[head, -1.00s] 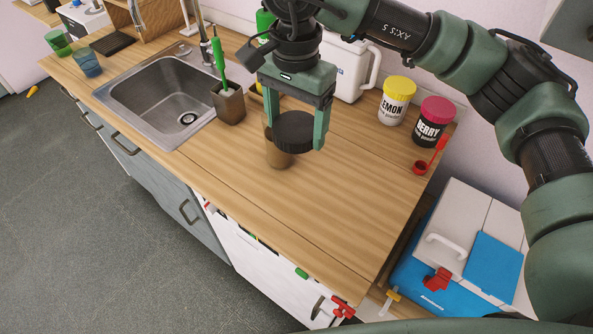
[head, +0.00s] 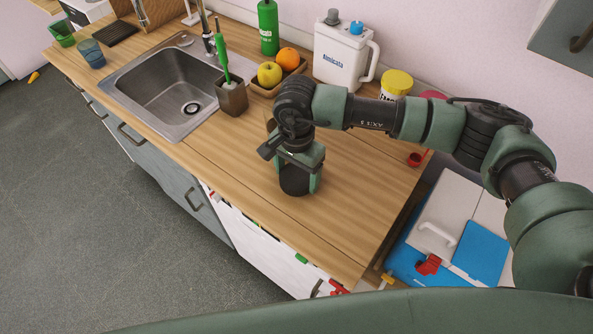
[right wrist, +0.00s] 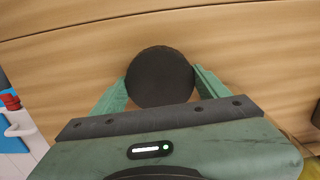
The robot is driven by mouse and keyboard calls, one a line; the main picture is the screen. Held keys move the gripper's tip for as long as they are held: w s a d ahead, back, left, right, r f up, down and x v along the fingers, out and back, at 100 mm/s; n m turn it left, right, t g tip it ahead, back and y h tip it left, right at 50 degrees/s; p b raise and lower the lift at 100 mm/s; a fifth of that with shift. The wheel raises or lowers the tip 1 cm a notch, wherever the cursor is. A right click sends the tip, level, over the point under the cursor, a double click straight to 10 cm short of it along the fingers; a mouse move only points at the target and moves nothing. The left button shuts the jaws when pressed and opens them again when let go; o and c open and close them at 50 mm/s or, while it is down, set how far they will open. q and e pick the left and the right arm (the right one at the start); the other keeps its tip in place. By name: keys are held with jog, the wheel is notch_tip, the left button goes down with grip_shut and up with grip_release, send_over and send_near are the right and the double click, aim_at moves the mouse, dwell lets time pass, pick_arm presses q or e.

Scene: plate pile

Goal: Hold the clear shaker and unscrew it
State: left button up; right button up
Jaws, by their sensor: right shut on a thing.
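The round black lid (head: 294,181) is between the fingers of my right gripper (head: 297,184), low over the wooden counter. In the right wrist view the lid (right wrist: 160,77) sits between both green fingertips (right wrist: 160,84), with bare wood around it. I cannot tell whether it touches the counter. A small brownish see-through edge, likely the clear shaker (head: 270,124), shows behind my right wrist, apart from the lid; most of it is hidden by my arm. My left gripper is not in view.
A sink (head: 178,92) is at left with a brush holder (head: 232,97) beside it. A fruit tray (head: 262,90), white jug (head: 340,58), yellow-lidded tub (head: 395,84) and red scoop (head: 414,160) stand along the back and right. The front counter is clear.

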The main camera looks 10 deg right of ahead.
aim_at(296, 175)
jog(key=shift+f+b, duration=0.35)
jog(key=shift+f, duration=0.05)
jog(key=o, duration=1.6)
jog(key=shift+r, duration=0.1)
jog(key=shift+c, duration=0.2)
jog(key=shift+r, duration=0.1)
jog(key=shift+r+p, duration=0.2)
jog(key=shift+p, duration=0.3)
notch_tip(296, 175, up, 12)
jog(key=b, duration=0.4)
jog(key=shift+b, duration=0.3)
jog(key=shift+s+f, duration=0.1)
jog(key=shift+f, duration=0.1)
